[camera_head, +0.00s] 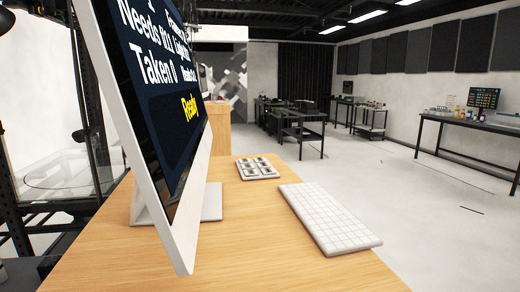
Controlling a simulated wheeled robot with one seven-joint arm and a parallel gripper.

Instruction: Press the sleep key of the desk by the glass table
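A wooden desk (270,240) fills the lower middle of the head view. A monitor (165,110) stands on it at the left, with large text including "Ready" on its screen. A small pad with several keys (257,168) lies on the desk behind the keyboard; its key labels are too small to read. A white keyboard (328,217) lies flat to the right of the monitor. I cannot tell which key is the sleep key. A round glass table (70,175) stands beyond the desk at the left. My gripper is not in view.
Dark metal frame posts (90,100) stand by the glass table. A wooden block-like desk (217,128) is behind the monitor. Dark tables (300,130) stand farther back, and a long table with small items (470,122) is at the right. The grey floor (420,220) between is clear.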

